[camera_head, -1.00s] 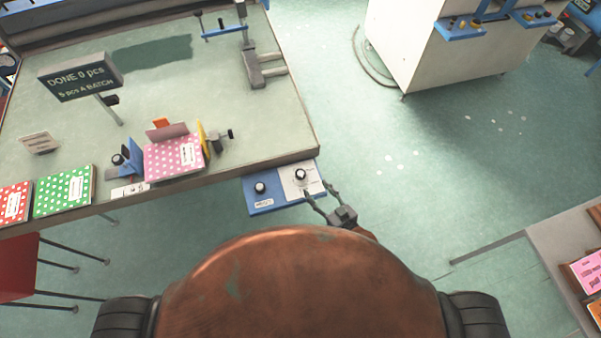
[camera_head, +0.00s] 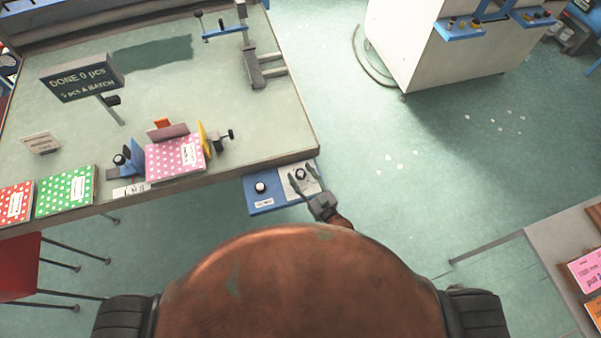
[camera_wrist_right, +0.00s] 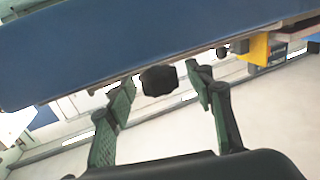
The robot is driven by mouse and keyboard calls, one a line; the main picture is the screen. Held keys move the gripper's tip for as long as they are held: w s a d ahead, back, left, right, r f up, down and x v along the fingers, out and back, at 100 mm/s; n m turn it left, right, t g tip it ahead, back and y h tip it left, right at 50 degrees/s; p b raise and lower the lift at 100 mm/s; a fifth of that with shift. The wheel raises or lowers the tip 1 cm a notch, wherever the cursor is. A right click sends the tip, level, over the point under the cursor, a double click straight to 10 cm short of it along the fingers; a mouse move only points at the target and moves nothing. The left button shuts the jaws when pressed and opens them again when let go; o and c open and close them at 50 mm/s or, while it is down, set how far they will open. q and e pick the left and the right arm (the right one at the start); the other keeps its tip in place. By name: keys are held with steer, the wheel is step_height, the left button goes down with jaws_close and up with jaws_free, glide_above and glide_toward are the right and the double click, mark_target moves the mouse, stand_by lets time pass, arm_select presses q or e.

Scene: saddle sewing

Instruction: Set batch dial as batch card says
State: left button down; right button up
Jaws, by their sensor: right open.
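A blue and white panel (camera_head: 284,199) hangs at the table's front edge. It has one dark knob on its blue part (camera_head: 260,187) and another knob on its white part (camera_head: 300,174). My right gripper (camera_head: 304,177) is open, its fingers reaching to either side of the white part's knob. In the right wrist view a dark knob (camera_wrist_right: 158,80) sits between the open fingers (camera_wrist_right: 160,88), with gaps beside it. A small card (camera_head: 40,143) is too small to read. My left gripper is out of view.
A pink dotted booklet (camera_head: 174,160) stands in a holder on the table (camera_head: 230,125). Green (camera_head: 66,192) and red (camera_head: 15,203) dotted ones lie to its left. A shelf (camera_head: 560,262) is at right. The floor right of the panel is open.

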steer(key=shift+w+a, duration=0.2)
steer(key=shift+w, duration=0.05)
steer(key=shift+c, duration=0.7)
steer(key=c, duration=1.1)
steer(key=shift+o, duration=0.2)
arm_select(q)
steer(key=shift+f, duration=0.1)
